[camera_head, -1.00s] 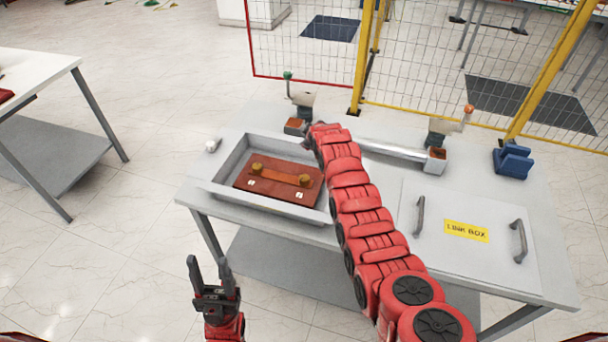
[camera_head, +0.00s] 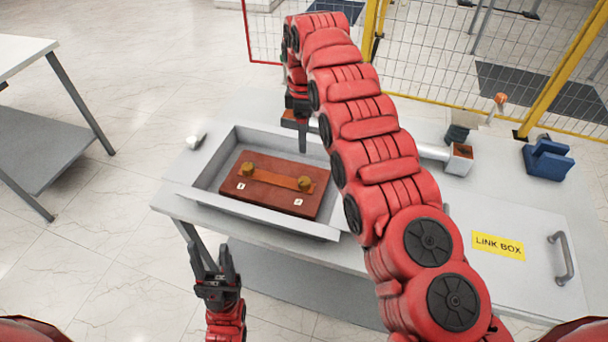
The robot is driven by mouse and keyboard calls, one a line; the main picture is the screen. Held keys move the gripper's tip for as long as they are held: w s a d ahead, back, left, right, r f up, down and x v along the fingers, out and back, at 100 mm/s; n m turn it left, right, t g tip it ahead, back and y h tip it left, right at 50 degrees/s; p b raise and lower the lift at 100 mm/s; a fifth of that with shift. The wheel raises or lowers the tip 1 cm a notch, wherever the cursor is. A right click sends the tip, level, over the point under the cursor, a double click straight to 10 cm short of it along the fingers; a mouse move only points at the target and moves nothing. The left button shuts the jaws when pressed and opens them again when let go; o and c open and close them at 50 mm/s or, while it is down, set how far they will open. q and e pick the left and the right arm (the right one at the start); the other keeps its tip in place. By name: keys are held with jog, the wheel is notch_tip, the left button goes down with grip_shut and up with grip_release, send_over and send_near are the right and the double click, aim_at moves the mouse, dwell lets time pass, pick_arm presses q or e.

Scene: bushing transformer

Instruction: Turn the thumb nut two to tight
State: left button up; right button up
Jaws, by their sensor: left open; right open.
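Two brass thumb nuts stand on a copper-coloured link bar (camera_head: 275,177) on a red-brown board (camera_head: 262,200), inside a grey open tray (camera_head: 225,152). The left nut (camera_head: 248,169) and the right nut (camera_head: 304,184) each have a small white label in front, too small to read surely. My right gripper (camera_head: 302,146) points down above the tray's back right part, behind and above the right nut and apart from it. It is open and empty; its arm hides part of the tray's right side. My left gripper (camera_head: 212,250) is open and empty, in front of the table, fingers pointing up.
The link box lid (camera_head: 515,275) with a handle (camera_head: 560,258) lies at the table's right. A blue block (camera_head: 547,160) and a clamp post with orange knob (camera_head: 460,150) stand behind it. A white item (camera_head: 195,142) lies left of the tray. A yellow-framed fence (camera_head: 440,75) is behind.

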jog(key=b, duration=0.5)
send_over(304, 180)
notch_tip(304, 180, down, 6)
jog(key=f+p, duration=0.3)
jog(key=f, duration=0.4)
jog(key=shift+s, duration=0.2)
jog(key=shift+w+f+b, duration=0.1)
jog(key=shift+f+b, duration=0.25)
jog(key=shift+f, duration=1.65)
grip_shut()
